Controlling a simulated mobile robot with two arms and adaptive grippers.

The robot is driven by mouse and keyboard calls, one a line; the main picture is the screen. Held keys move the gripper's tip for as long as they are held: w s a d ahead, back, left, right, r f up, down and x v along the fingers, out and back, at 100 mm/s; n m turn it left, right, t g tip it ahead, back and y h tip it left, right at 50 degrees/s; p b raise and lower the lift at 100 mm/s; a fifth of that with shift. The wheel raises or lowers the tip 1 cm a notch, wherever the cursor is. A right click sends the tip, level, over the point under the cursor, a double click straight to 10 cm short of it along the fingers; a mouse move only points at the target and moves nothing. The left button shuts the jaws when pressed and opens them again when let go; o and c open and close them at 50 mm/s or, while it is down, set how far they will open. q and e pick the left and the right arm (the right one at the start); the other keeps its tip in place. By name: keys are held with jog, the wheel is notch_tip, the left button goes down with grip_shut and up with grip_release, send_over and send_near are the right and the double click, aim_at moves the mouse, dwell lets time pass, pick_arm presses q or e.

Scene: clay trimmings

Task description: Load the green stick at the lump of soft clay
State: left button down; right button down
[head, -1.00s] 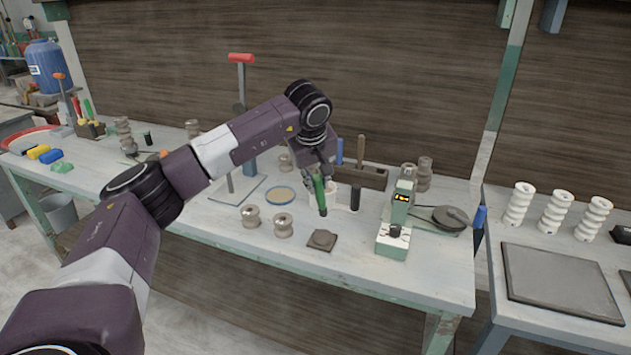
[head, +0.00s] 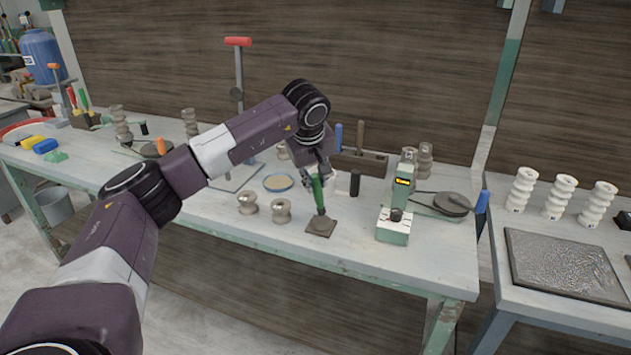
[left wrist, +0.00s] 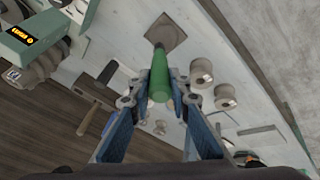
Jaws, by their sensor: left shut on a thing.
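My left gripper (head: 318,180) is shut on the green stick (head: 319,194) and holds it roughly upright, lower end down. The stick also shows between the fingers in the left wrist view (left wrist: 159,78). The lump of soft clay (head: 321,223) sits on a small dark square tile near the bench's front edge. It also shows in the left wrist view (left wrist: 166,34). The stick's lower end is at the clay, in line with it in both views; I cannot tell how deep it sits. My right gripper is not in view.
Two metal spools (head: 281,210) stand just left of the clay on the bench. A green device with a small display (head: 394,222) stands to the right. A round blue-rimmed dish (head: 278,183) and a wooden block with tools (head: 362,162) lie behind.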

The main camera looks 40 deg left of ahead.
pick_arm(q)
jog(key=shift+f+b, duration=0.3)
jog(key=shift+f, duration=0.35)
dwell(1.1)
jog(key=shift+r, duration=0.1)
notch_tip(320, 180, up, 7)
jog(key=p, duration=0.6)
dwell(0.5)
dwell(0.3)
